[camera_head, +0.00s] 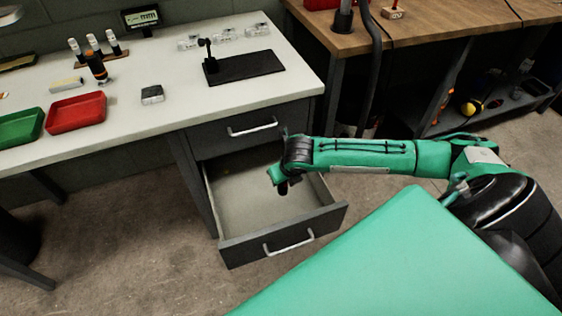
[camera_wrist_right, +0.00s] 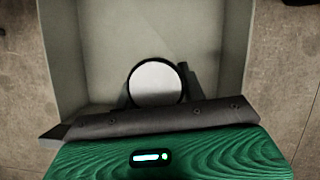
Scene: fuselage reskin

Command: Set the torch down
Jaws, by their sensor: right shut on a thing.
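My right gripper (camera_head: 283,182) hangs over the open lower drawer (camera_head: 238,250) of the desk. In the right wrist view it is shut on the torch (camera_wrist_right: 156,82), whose round, pale end faces the camera, with dark gripper parts beside it. The drawer's pale floor and walls surround the torch in that view. The rest of the torch's body is hidden behind its round end. I cannot tell whether it touches the drawer floor. My left gripper is not in view.
The desk (camera_head: 185,88) holds a red tray (camera_head: 76,112), a green tray (camera_head: 20,127), a black mat (camera_head: 243,67) with a small stand and a small grey block (camera_head: 152,94). The upper drawer (camera_head: 245,130) is closed. A wooden workbench (camera_head: 430,25) stands at right.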

